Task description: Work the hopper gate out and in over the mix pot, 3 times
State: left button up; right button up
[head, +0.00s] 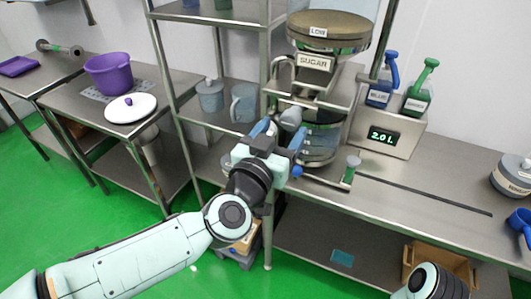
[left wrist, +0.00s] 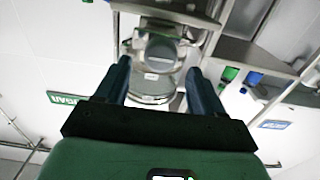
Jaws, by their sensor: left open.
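The sugar hopper (head: 315,66) stands over the bench with a round lid marked LOW. A grey rounded knob (head: 291,117), which looks like the gate's handle, sticks out below it. It also shows as a round grey end in the left wrist view (left wrist: 162,55). The metal mix pot (head: 319,148) sits below the hopper, partly hidden by my gripper. My left gripper (head: 281,132) is open, its two blue fingers pointing at the knob with one on either side; contact cannot be told. In the left wrist view the gap between the fingers (left wrist: 158,85) looks empty.
A scale display (head: 384,137) reads 2.0 L. Blue (head: 382,90) and green (head: 419,95) handled scoops stand behind it. A shelf rack post (head: 268,40) rises close to the left gripper.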

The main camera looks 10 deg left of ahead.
pick_arm(q)
jog(key=v, duration=0.8)
jog(key=shift+s+p, duration=0.25)
jog(key=shift+p, duration=0.05)
pick_arm(e)
jog(key=shift+w+r, duration=0.1)
jog(key=shift+r, duration=0.3)
